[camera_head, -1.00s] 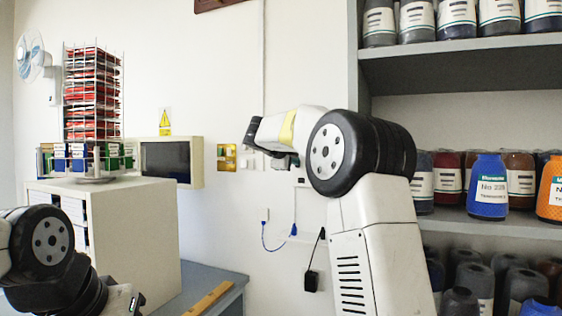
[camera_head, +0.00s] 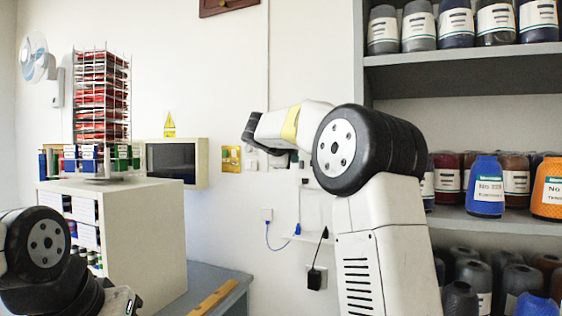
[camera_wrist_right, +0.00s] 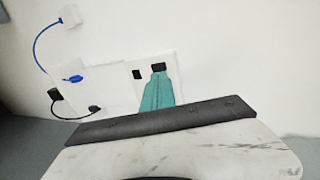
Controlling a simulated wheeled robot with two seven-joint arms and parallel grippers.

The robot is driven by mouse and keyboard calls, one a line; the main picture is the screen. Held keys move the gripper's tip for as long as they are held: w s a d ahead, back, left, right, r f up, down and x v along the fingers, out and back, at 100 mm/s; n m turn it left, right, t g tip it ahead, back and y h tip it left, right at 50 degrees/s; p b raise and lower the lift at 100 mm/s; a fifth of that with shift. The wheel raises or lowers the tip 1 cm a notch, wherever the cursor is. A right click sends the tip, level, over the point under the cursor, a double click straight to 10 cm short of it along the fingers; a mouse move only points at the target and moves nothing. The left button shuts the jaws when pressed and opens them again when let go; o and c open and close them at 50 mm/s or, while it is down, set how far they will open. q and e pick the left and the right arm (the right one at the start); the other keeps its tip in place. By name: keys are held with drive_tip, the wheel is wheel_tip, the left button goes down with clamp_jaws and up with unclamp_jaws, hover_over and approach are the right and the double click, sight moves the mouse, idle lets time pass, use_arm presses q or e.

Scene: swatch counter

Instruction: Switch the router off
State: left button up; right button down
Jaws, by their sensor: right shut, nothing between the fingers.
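The router (camera_head: 315,212) is a white box on the wall in the head view, partly covered by my right arm. A blue cable and a black cable plug into it. In the right wrist view the white router (camera_wrist_right: 112,88) shows a small dark square (camera_wrist_right: 137,74) on its face. My right gripper (camera_wrist_right: 158,69) is shut and empty there, its teal, black-tipped fingers in front of the router. I cannot tell whether the tips touch it.
A white wall socket (camera_head: 267,214) and a black adapter (camera_head: 316,278) are beside the router. A shelf (camera_head: 465,55) with bottles stands at right. A cabinet (camera_head: 145,230) carries a swatch rack (camera_head: 103,100) at left. A yellow strip (camera_head: 212,299) lies on the counter.

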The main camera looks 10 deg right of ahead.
drive_tip(key=r+v, duration=0.1)
drive_tip(key=v, duration=0.7)
drive_tip(key=shift+r, duration=0.3)
drive_tip(key=shift+s+r, duration=0.1)
